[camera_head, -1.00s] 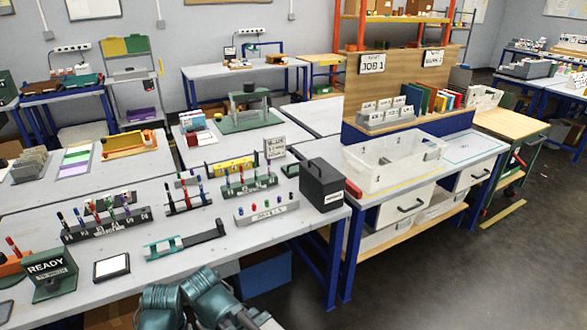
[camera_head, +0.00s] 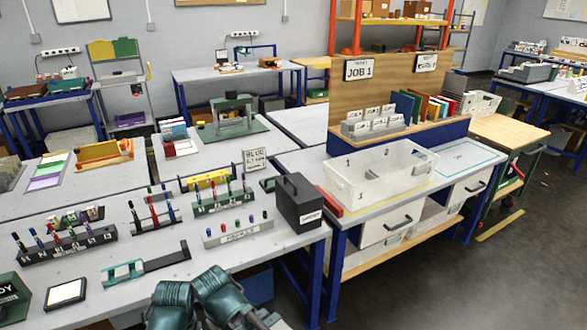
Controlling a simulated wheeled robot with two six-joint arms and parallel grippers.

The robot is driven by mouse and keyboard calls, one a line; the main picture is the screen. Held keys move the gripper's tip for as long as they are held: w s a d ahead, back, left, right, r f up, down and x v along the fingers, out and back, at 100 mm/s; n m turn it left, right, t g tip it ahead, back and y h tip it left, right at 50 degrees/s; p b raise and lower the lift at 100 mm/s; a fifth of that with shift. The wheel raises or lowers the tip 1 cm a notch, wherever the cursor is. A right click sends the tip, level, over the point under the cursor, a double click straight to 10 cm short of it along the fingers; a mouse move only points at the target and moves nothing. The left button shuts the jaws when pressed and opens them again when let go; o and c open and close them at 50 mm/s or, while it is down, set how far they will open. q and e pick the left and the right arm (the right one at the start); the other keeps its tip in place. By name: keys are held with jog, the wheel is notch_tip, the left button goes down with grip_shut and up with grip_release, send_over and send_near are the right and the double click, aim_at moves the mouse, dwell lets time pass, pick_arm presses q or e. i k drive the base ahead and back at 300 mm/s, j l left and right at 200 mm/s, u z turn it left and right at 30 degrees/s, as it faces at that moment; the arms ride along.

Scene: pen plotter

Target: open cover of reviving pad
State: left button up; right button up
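A small flat pad with a pale top and black frame (camera_head: 67,293) lies on the near bench at lower left; it may be the reviving pad, but I see no label on it. No separate cover can be made out on it. Teal parts of my arms show at the bottom centre, right of the pad and apart from it. Neither gripper's fingers can be seen.
A black box with a handle (camera_head: 298,203) stands at the bench's right end. A clear bin (camera_head: 380,180) is beyond.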

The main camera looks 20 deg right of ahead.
aim_at(272, 179)
jog(key=i+l, duration=0.1)
jog(key=l, duration=0.25)
jog(key=i+l+z, duration=0.1)
jog(key=l, duration=0.3)
jog(key=i+l, duration=0.15)
jog(key=l, duration=0.2)
jog(key=i+l, duration=0.1)
jog(key=l, duration=0.3)
jog(key=i+l+z, duration=0.1)
jog(key=l, duration=0.25)
jog(key=i+l, duration=0.15)
jog(key=l, duration=0.2)
